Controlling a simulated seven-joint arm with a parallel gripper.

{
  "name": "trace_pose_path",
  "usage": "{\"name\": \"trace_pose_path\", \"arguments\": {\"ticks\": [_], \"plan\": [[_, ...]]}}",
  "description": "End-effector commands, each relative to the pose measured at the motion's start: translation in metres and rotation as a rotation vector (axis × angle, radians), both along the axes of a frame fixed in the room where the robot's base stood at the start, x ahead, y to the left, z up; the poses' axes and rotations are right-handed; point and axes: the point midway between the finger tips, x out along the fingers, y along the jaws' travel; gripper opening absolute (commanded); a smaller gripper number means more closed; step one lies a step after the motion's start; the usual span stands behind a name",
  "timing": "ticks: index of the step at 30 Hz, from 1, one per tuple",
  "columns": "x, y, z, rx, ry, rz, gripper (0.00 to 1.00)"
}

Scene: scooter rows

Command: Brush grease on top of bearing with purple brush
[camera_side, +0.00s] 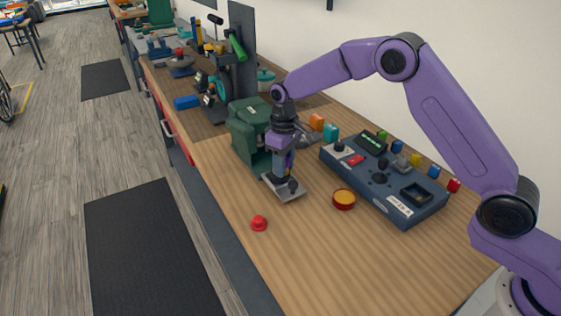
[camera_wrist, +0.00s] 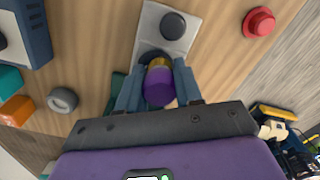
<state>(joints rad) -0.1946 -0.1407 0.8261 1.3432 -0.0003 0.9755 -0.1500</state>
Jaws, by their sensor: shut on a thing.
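The purple brush (camera_wrist: 158,86) is between the fingers of my gripper (camera_wrist: 158,92), its gold ferrule and dark tip pointing toward a light grey plate (camera_wrist: 151,27). The plate also shows in the side view (camera_side: 291,195), where my gripper (camera_side: 283,168) is directly above its far end. A black knob (camera_wrist: 173,26) stands on the plate's near end. I cannot tell whether the brush tip touches the plate. A grey ring (camera_wrist: 62,100), possibly the bearing, lies apart at the left of the wrist view. A round tin with orange contents (camera_side: 344,197), possibly grease, stands right of the plate.
A blue control box (camera_side: 400,208) with knobs stands to the right, with several small coloured blocks behind it. A green machine (camera_side: 243,140) stands close beside my gripper on the left. A red button-like piece (camera_side: 259,223) lies near the bench's front edge.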

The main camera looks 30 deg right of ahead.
Motion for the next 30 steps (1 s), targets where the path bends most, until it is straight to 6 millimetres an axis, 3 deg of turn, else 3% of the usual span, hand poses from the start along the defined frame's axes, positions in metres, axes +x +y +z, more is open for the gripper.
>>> {"name": "trace_pose_path", "arguments": {"ticks": [1, 18, 30], "plan": [[0.001, 0.0, 0.014, 0.002, -0.007, 0.0, 0.1], [0.001, 0.0, 0.064, 0.001, -0.005, 0.0, 0.1], [0.001, 0.0, 0.073, 0.001, -0.002, 0.0, 0.1]]}}
